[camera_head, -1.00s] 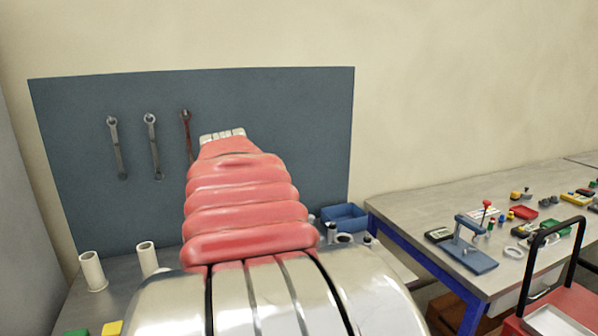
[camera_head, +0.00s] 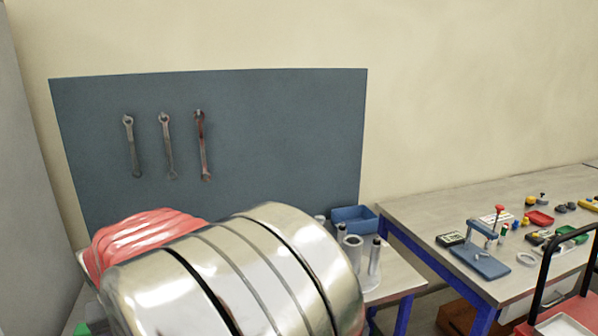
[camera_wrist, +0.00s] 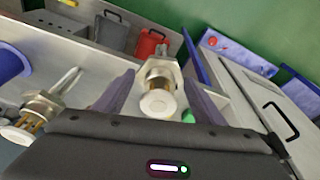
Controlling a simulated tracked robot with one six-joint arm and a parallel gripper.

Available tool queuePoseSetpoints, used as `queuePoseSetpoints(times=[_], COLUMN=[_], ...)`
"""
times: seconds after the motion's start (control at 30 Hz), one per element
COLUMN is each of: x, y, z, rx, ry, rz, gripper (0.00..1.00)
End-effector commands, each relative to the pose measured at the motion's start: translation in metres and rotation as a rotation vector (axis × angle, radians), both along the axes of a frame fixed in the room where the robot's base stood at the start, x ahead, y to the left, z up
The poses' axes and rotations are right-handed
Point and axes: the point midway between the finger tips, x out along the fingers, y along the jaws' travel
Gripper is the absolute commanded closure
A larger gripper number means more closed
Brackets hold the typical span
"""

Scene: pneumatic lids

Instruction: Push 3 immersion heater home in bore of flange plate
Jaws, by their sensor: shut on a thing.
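In the wrist view my gripper (camera_wrist: 160,80) is shut on an immersion heater (camera_wrist: 158,102), with one dark finger on each side. The heater has a metal hex collar, brass-coloured parts and a round white end facing the camera. A second heater (camera_wrist: 42,108) of the same look lies or stands at the left, apart from the gripper; its support is unclear. The flange plate and its bore cannot be made out in either view. In the head view my arm covers the middle of the bench, and the gripper is hidden.
Upright cylinders (camera_head: 353,252) and a blue bin (camera_head: 354,218) stand on the bench right of my arm. Wrenches (camera_head: 166,148) hang on the blue-grey board (camera_head: 280,130). A cluttered table (camera_head: 420,212) and a trolley (camera_head: 545,275) are at right. A red case (camera_wrist: 150,42) shows in the wrist view.

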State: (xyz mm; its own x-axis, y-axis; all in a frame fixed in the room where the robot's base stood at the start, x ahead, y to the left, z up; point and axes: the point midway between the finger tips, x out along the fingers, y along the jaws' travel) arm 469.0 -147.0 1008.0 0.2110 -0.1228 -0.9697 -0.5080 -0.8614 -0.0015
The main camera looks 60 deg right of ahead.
Motion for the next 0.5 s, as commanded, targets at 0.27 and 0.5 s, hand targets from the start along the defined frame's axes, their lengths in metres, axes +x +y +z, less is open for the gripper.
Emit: queuePoseSetpoints(times=[0.27,0.5], x=[0.059,0.093], y=[0.085,0.137], z=[-0.052,-0.085], rx=[0.001,-0.001], ry=[0.002,-0.001], rz=[0.303,0.490], gripper=[0.58,0.58])
